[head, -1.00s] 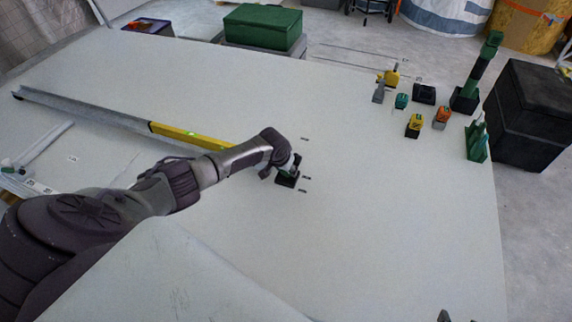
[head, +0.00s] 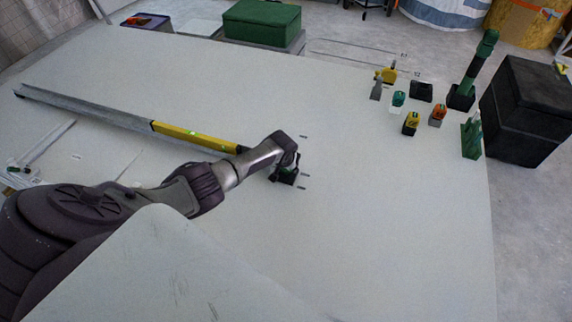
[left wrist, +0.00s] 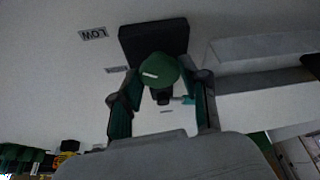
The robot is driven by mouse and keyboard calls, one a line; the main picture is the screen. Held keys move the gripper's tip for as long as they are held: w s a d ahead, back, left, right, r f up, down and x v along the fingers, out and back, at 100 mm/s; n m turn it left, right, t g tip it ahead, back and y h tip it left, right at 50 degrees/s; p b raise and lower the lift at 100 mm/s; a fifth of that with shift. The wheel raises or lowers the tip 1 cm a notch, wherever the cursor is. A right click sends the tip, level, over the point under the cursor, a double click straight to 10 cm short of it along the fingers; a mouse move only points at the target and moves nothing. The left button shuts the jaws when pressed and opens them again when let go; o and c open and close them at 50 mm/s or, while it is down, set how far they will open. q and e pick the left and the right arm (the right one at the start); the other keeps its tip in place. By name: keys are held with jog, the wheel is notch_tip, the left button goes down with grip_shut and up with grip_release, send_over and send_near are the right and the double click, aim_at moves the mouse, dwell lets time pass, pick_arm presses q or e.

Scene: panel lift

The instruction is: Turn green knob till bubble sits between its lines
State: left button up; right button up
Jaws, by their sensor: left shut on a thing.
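The green knob (left wrist: 160,70) with a white mark on its top sits on a black block (left wrist: 150,38) in the left wrist view. My left gripper (left wrist: 162,100) has its fingers on both sides and is shut on the knob. In the head view the gripper (head: 286,168) largely hides the knob, and part of the black block (head: 288,180) shows below it. A yellow spirit level (head: 195,137) with a bright green vial (head: 191,133) lies along a long grey rail (head: 85,108). The bubble and its lines are too small to make out. My right gripper is out of view.
A "LOW" label (left wrist: 93,34) lies beside the block. Several small yellow, green and orange items, including a yellow one (head: 410,122), stand at the panel's right. A black box (head: 525,110) and a green case (head: 262,22) stand beyond. The panel's middle right is clear.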

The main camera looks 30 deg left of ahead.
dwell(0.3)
pick_arm(q)
jog(key=o, duration=0.8)
jog(key=shift+o, duration=0.2)
jog(key=v, duration=1.2)
